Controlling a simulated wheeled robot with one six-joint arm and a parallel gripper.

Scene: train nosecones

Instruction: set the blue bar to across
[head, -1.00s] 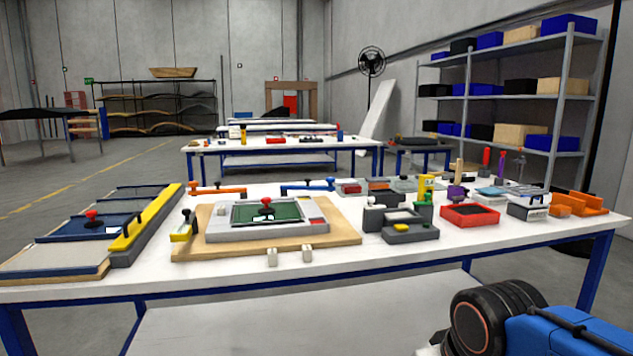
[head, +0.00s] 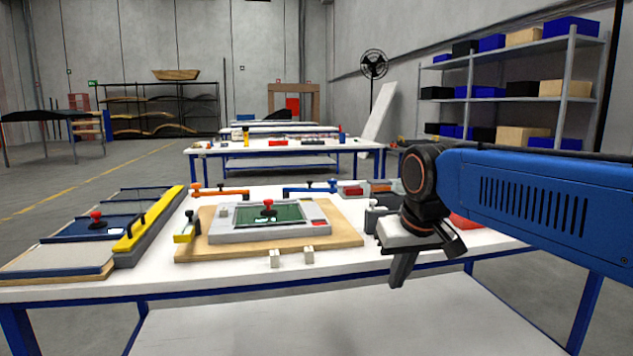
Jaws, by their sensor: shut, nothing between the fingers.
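The blue bar (head: 308,188) is at the back of the near table, behind the grey framed panel. My gripper (head: 399,272) is shut and empty. It points down over the front right of the table, in front and to the right of the blue bar, well apart from it.
An orange bar (head: 220,191) lies left of the blue bar. The grey panel (head: 228,237) with a red knob (head: 268,206) sits on a wooden board. A yellow rail (head: 150,219) runs along the left. My arm hides most objects on the right.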

